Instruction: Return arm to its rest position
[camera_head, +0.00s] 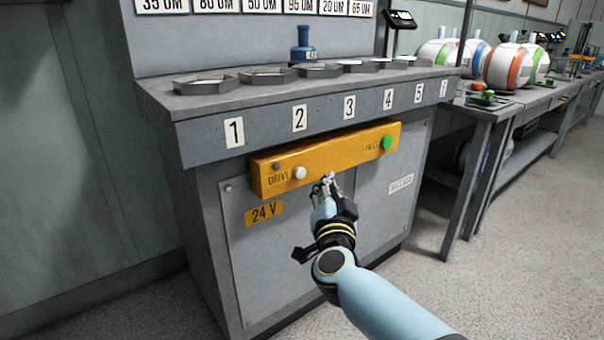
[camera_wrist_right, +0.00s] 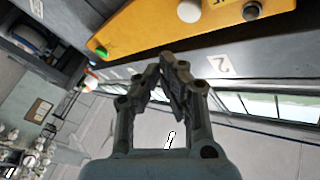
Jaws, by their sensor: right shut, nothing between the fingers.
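My right gripper (camera_head: 328,182) is in front of the lower edge of the yellow control box (camera_head: 340,156) in the head view, between its white button and its green button. In the right wrist view my right gripper (camera_wrist_right: 172,62) has its fingertips together with nothing between them. The yellow box (camera_wrist_right: 150,22) is beyond the tips there, and I cannot tell whether they touch it. My right arm (camera_head: 385,300) reaches in from the lower right. My left gripper is not in view.
The grey cabinet (camera_head: 212,285) carries numbered positions with several dark ring trays and a blue bottle-like object (camera_head: 303,45) on top. A side bench (camera_head: 480,112) with striped drums (camera_head: 502,66) stands at the right. The floor (camera_head: 490,280) at the lower right is clear.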

